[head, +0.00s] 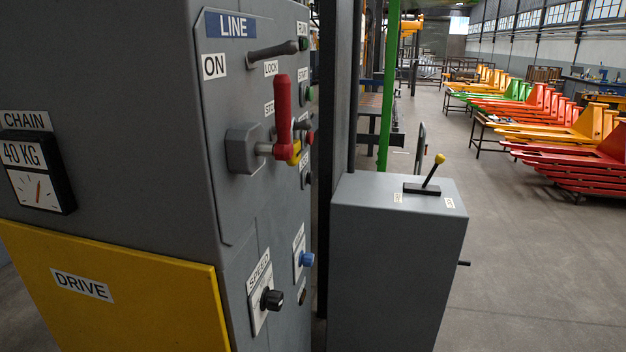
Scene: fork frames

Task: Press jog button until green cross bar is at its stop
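A blue button (307,259) sticks out from the narrow side of the grey control cabinet, low at its right edge. The label beside it (299,243) is seen at a steep angle and I cannot read it surely; no label clearly reads JOG. A tall green bar (390,85) stands nearly upright behind the cabinet. I cannot tell whether it is the green cross bar, and no stop is recognisable. Neither of my grippers is in view.
The cabinet carries a red handle (283,115), a grey lever (273,50), a green START button (310,93) and a black SPEED knob (271,299). A grey pedestal (395,270) with a yellow-knobbed lever (433,170) stands right. Open floor (540,275) lies beyond it.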

